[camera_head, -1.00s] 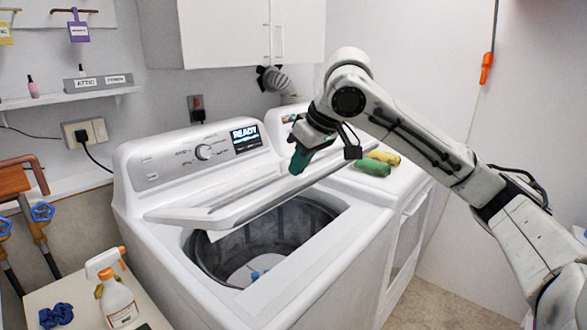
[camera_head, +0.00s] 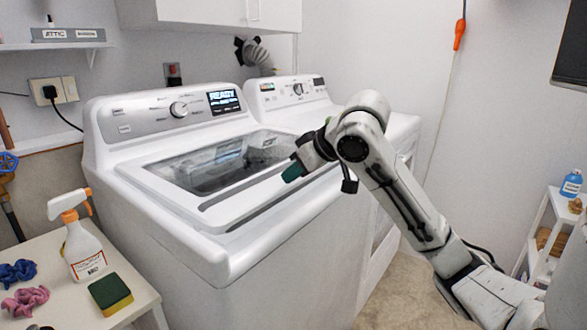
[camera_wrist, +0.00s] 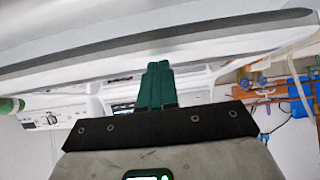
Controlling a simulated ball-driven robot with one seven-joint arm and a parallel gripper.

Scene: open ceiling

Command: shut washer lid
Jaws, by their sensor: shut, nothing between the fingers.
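The washer (camera_head: 200,235) is white, with a control panel (camera_head: 160,113) reading READY. Its lid (camera_head: 262,186) has a glass window (camera_head: 215,163) and lies low over the top, nearly flat. A dark strip shows along its front edge; I cannot tell whether the lid is fully seated. My gripper (camera_head: 292,172) is at the lid's right front part, with its green fingertips at or just above the surface; contact is unclear. In the wrist view, the green fingers (camera_wrist: 157,85) are shut together and empty, below a pale edge with a grey band.
A second white machine (camera_head: 300,92) stands close behind and to the right. A side table (camera_head: 60,300) at front left holds a spray bottle (camera_head: 82,243), a sponge (camera_head: 111,293) and scrunchies. A shelf rack (camera_head: 550,235) is at far right. Floor shows between the washer and rack.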

